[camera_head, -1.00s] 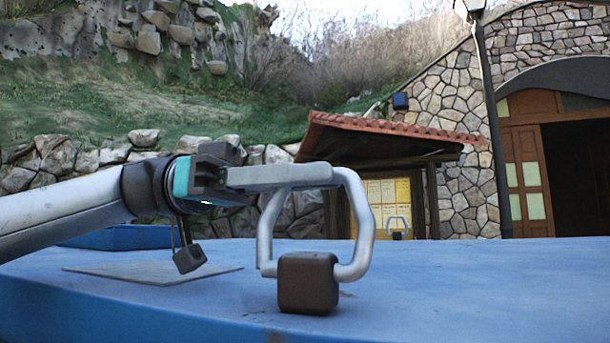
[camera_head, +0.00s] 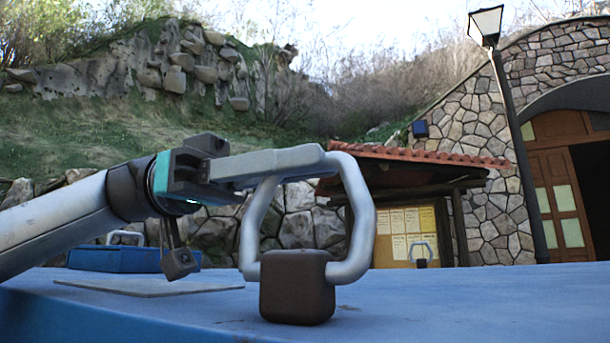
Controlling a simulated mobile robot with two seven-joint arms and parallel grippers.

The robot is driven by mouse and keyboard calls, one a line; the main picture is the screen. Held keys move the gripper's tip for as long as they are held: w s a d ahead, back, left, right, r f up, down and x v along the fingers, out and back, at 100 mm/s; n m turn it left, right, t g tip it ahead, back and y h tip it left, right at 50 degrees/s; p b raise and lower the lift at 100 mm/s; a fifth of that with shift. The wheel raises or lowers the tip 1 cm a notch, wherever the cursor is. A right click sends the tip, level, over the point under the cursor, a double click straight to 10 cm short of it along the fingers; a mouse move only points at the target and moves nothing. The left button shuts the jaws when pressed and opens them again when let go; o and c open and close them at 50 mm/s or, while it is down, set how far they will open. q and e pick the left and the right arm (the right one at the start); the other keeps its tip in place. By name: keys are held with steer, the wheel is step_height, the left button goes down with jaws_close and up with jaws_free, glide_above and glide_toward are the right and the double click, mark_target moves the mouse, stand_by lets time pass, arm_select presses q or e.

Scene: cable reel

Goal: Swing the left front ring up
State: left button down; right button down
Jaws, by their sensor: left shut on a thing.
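The near ring, a silver bent bar (camera_head: 361,235), stands upright from a dark brown block (camera_head: 297,288) on the blue surface (camera_head: 420,305). My left gripper (camera_head: 305,160) comes in from the left, with its long grey finger lying across the top bar of the ring. It is shut on that top bar, and the finger hides most of it. My right gripper is not in view.
A thin grey plate (camera_head: 140,288) lies on the blue surface at left. Behind it is a blue raised box (camera_head: 115,258) with another silver ring (camera_head: 125,234). A further small ring (camera_head: 421,248) stands at the far edge. The right side is clear.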

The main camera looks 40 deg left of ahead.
arm_select(q)
steer(key=shift+s, duration=0.1)
steer(key=c, duration=0.8)
jaws_free()
steer(key=shift+c, duration=0.2)
steer(key=v, duration=1.5)
steer(key=shift+b, duration=0.35)
steer(key=shift+a, duration=0.1)
